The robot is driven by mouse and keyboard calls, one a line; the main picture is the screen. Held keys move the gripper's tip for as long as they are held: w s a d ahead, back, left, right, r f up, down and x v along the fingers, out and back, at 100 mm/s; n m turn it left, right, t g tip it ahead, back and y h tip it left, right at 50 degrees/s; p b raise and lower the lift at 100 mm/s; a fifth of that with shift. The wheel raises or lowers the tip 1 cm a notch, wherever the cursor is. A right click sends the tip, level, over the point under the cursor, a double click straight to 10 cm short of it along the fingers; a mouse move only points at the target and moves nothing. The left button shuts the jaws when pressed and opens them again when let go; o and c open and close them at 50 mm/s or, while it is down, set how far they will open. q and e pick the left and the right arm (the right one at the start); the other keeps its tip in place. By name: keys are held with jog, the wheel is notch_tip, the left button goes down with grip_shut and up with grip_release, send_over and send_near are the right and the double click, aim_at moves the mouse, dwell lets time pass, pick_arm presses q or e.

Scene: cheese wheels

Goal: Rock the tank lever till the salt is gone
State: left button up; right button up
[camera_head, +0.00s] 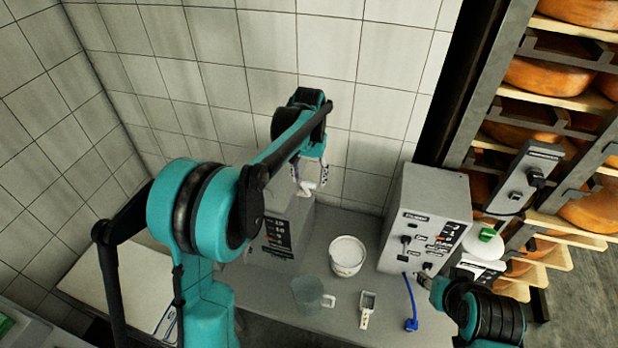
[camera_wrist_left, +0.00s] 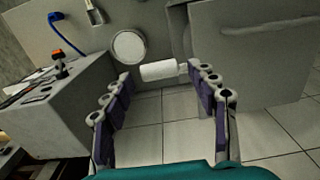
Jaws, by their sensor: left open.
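The tank is a grey box (camera_head: 278,228) with a dark label, against the tiled wall in the head view. A white lever (camera_head: 305,188) shows at its top. The left wrist view shows what looks like its white cylindrical grip (camera_wrist_left: 158,71). My left gripper (camera_head: 310,175) is open above the tank, its arm reaching over from the left. In the left wrist view its fingers (camera_wrist_left: 160,76) are spread on both sides of the grip, which lies about at the fingertips. Contact is unclear. My right gripper (camera_head: 425,282) is low beside a grey control box; its fingers are too small to read.
The control box (camera_head: 424,212) with black knobs stands right of a white tub (camera_head: 347,256). Racks of cheese wheels (camera_head: 545,77) stand right.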

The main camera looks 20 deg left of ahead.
pick_arm(q)
jog(key=shift+f, duration=0.35)
jog(key=shift+s+f, duration=0.1)
jog(key=shift+s, duration=0.05)
